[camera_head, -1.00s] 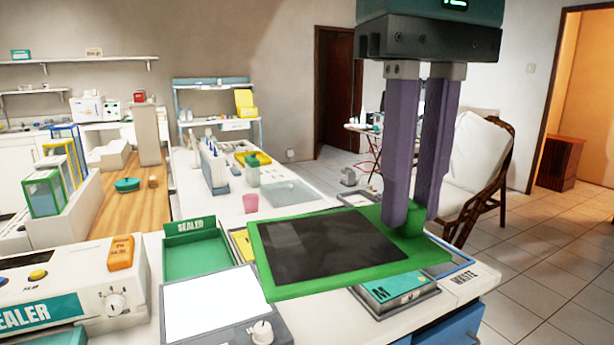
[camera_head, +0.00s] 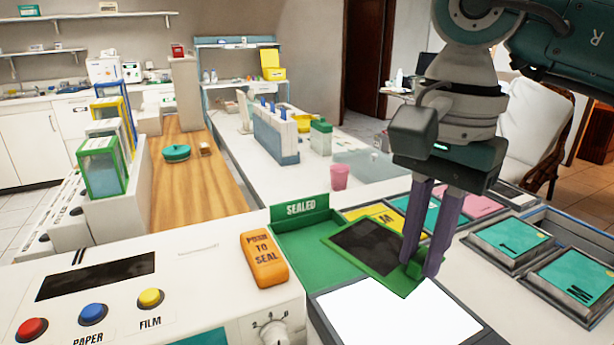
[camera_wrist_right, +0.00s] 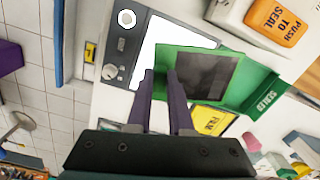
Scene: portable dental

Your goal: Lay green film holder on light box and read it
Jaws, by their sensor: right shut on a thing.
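The green film holder (camera_head: 366,246), a green frame around a dark film, hangs between the light box and the green SEALED tray in the head view. The light box (camera_head: 395,318) has a bright white panel and lies at the bottom edge. My right gripper (camera_head: 418,268) has its purple fingers shut on the tab at the holder's near right corner. In the wrist view the holder (camera_wrist_right: 205,78) overlaps one side of the light box panel (camera_wrist_right: 168,48), and my right fingertips (camera_wrist_right: 160,76) are at its edge. The gap beneath the holder is hard to judge. My left gripper is out of view.
The SEALED tray (camera_head: 300,208) stands behind the light box. The sealer (camera_head: 190,265) with its orange PUSH TO SEAL block (camera_head: 265,258) is left of it. A pink cup (camera_head: 339,177) stands farther back. A bin with teal packets (camera_head: 512,240) is at the right.

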